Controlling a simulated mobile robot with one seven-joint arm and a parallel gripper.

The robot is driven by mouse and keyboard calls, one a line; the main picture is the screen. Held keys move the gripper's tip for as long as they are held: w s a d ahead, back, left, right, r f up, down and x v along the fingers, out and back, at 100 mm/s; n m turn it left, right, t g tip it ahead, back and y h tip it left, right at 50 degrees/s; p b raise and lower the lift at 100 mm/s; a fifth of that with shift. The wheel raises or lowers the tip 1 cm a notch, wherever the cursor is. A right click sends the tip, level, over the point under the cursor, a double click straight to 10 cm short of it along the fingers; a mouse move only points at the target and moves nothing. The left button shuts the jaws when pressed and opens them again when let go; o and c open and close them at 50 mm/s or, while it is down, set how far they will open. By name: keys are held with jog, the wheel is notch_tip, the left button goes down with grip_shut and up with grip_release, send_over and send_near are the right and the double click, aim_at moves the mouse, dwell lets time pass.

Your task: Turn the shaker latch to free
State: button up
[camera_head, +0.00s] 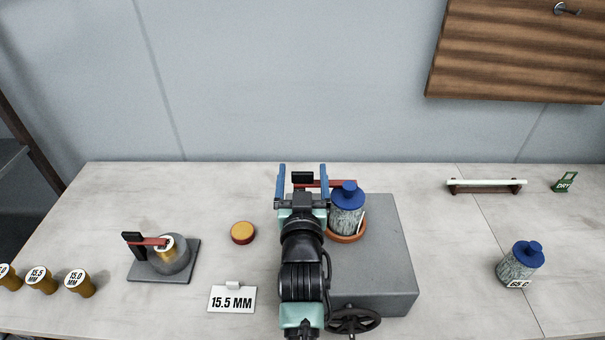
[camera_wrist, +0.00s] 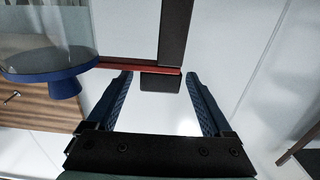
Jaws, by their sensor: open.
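The shaker is a grey box (camera_head: 392,255) with a jar (camera_head: 346,215) seated upright in an orange ring on its top. Its latch is a red bar (camera_head: 338,184) running behind the blue-lidded jar to a black handle (camera_head: 302,177). My gripper (camera_head: 302,168) is open, with its blue fingers on either side of the black handle. In the wrist view the red bar (camera_wrist: 138,69) and black end block (camera_wrist: 160,83) show between the open fingertips (camera_wrist: 158,80). I see gaps beside the block; contact cannot be told. My arm hides part of the box.
A second red latch (camera_head: 150,241) sits on a grey stand at left, beside several brass dies (camera_head: 80,282). A red-yellow button (camera_head: 243,233) and a 15.5 MM sign (camera_head: 232,298) lie left of my arm. Another jar (camera_head: 520,263) and a rod rack (camera_head: 485,186) are at right.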

grip_shut()
dwell(0.3)
